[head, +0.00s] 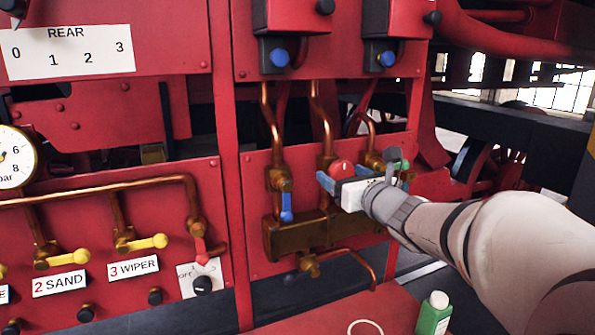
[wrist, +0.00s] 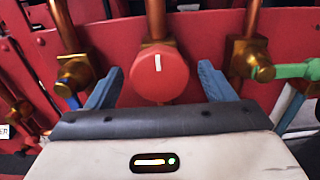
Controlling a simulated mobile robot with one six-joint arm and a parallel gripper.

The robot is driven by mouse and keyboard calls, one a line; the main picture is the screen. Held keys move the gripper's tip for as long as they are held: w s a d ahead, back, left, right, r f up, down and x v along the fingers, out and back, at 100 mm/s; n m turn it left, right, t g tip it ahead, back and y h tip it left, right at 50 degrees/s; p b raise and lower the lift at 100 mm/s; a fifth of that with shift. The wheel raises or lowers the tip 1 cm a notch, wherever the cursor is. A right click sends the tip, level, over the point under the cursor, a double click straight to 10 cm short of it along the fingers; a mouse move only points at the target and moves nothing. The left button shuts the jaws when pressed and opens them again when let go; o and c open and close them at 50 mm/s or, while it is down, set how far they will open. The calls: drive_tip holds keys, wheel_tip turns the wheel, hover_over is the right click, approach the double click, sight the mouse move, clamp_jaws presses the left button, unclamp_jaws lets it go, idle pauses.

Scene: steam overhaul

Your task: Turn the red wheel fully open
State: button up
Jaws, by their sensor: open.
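The red wheel (head: 342,169) is a round red knob with a short white mark, set on the middle copper pipe of the red panel. In the wrist view the red wheel (wrist: 159,74) faces me, its white mark close to vertical. My gripper (head: 342,180) is at the wheel, and in the wrist view my gripper (wrist: 160,84) is open, with one blue finger on each side of the wheel. Gaps show between both fingers and the wheel's rim there. Part of the wheel's lower edge is hidden by the gripper body in the head view.
A blue lever (head: 286,205) hangs on the pipe left of the wheel; a green lever (wrist: 295,70) is on the right pipe. A brass block (head: 290,238) lies below. A green bottle (head: 434,314) stands at the lower right. Yellow levers (head: 140,243) are farther left.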

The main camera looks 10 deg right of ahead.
drive_tip(key=shift+w+a, duration=0.25)
drive_tip(key=shift+w, duration=0.45)
drive_tip(key=c, duration=0.9)
drive_tip(key=shift+a, duration=0.3)
drive_tip(key=shift+c, duration=0.4)
drive_tip(key=shift+d, duration=0.35)
drive_tip(key=shift+f+b, duration=0.1)
drive_tip(key=shift+b, duration=0.3)
